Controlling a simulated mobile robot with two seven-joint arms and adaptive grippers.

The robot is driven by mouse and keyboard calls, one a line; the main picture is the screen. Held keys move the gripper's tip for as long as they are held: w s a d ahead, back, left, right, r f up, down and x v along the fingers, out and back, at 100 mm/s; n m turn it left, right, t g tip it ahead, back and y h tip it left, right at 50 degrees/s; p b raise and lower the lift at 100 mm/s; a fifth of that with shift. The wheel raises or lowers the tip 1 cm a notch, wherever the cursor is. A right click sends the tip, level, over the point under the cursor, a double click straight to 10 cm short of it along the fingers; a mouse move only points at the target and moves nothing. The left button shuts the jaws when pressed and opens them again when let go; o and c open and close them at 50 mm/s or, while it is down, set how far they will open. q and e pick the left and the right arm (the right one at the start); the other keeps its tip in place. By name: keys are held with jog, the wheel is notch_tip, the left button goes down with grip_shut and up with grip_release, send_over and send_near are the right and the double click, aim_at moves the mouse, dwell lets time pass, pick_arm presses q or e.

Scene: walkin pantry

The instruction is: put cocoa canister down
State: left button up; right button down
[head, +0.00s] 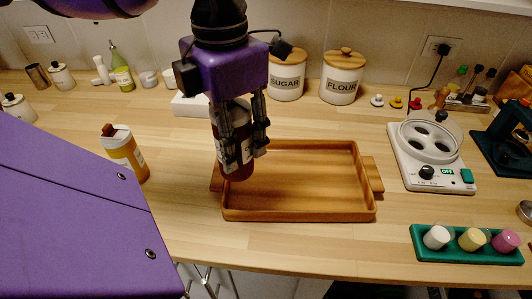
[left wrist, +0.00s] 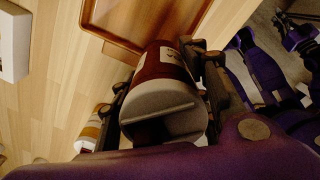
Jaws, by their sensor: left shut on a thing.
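My left gripper (head: 240,152) points down and is shut on the cocoa canister (head: 237,168), a dark brown cylinder with a pale label. The canister is upright at the left end of the wooden tray (head: 300,213), and its lower end overlaps the tray's left inside. I cannot tell whether its base touches the tray floor. In the left wrist view the canister (left wrist: 166,62) sits between the fingers, its grey end towards the camera, with the tray's edge (left wrist: 112,38) beyond it. My right gripper is not in the head view.
A bottle with an orange-brown body (head: 124,155) stands left of the tray. Sugar (head: 286,80) and flour (head: 342,82) canisters stand behind. The rest of the tray is empty.

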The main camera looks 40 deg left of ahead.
pick_arm(q)
jog(key=shift+w+d+f, duration=0.1)
jog(key=shift+w+f, duration=0.15)
jog(key=shift+w, duration=0.35)
jog(key=shift+w+d+f, duration=0.1)
jog(key=shift+w+f, duration=0.1)
jog(key=shift+w, duration=0.35)
jog(key=w+f, duration=0.1)
jog(key=f, duration=0.2)
jog(key=w+f, duration=0.2)
jog(key=f, duration=0.1)
jog(key=w+f, duration=0.2)
jog(key=f, duration=0.1)
jog(key=shift+a, duration=0.1)
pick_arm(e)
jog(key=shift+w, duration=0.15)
